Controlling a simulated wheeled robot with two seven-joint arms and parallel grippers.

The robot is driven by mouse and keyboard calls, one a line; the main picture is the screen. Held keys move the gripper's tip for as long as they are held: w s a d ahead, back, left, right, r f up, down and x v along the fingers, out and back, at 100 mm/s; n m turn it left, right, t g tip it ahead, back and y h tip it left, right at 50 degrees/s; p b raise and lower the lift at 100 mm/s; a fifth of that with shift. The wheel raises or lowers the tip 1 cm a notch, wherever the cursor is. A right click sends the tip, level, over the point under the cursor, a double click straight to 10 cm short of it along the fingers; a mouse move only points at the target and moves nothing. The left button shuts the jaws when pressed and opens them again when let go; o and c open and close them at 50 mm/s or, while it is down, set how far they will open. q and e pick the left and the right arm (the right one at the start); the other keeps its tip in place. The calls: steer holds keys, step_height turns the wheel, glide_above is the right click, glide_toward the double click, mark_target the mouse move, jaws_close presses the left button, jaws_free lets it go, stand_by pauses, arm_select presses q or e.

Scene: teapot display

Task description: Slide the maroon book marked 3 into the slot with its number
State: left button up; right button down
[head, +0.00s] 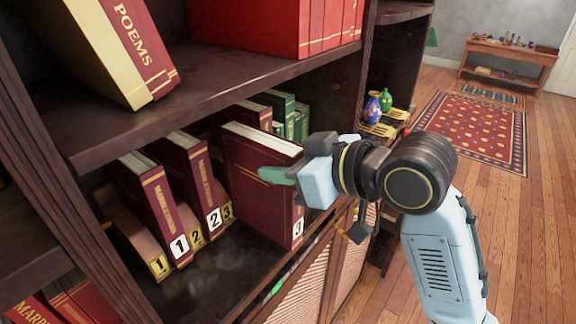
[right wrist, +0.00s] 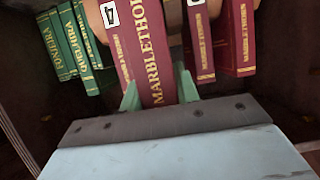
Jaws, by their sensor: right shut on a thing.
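The maroon book marked 3 (head: 262,195) is upright at the right of the shelf row, its white 3 label low on the spine. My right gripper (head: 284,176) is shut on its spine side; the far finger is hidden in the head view. In the right wrist view the book (right wrist: 152,60) sits between the green fingers (right wrist: 158,92). The slot's yellow 3 label (head: 227,212) is on the wooden rack, left of the held book and apart from its spine. My left gripper is not in view.
Maroon books marked 1 (head: 150,215) and 2 (head: 192,178) stand in the rack at left. Green books (head: 283,108) stand behind the held book. A shelf board (head: 210,88) runs above. Vases (head: 373,107) stand at the right. The shelf floor in front is bare.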

mark_target(263, 137)
steer(key=shift+w+a+r, duration=0.1)
steer(key=shift+w+a, duration=1.15)
steer(key=shift+a, duration=0.45)
steer(key=shift+w+a+f, duration=0.1)
steer(key=shift+w+a, duration=1.1)
steer(key=shift+a, duration=0.55)
steer(key=shift+w+a+r, duration=0.1)
steer(key=shift+w+a, duration=1.15)
steer(key=shift+a, duration=0.45)
stand_by(0.3)
steer(key=c, duration=1)
jaws_free()
steer(key=shift+o, duration=0.2)
steer(key=shift+f, duration=0.2)
steer(key=b+v, duration=0.2)
steer(key=v, duration=1.1)
steer(key=shift+s+d+r, duration=0.1)
steer(key=shift+d+r, duration=0.05)
steer(key=shift+r, duration=0.1)
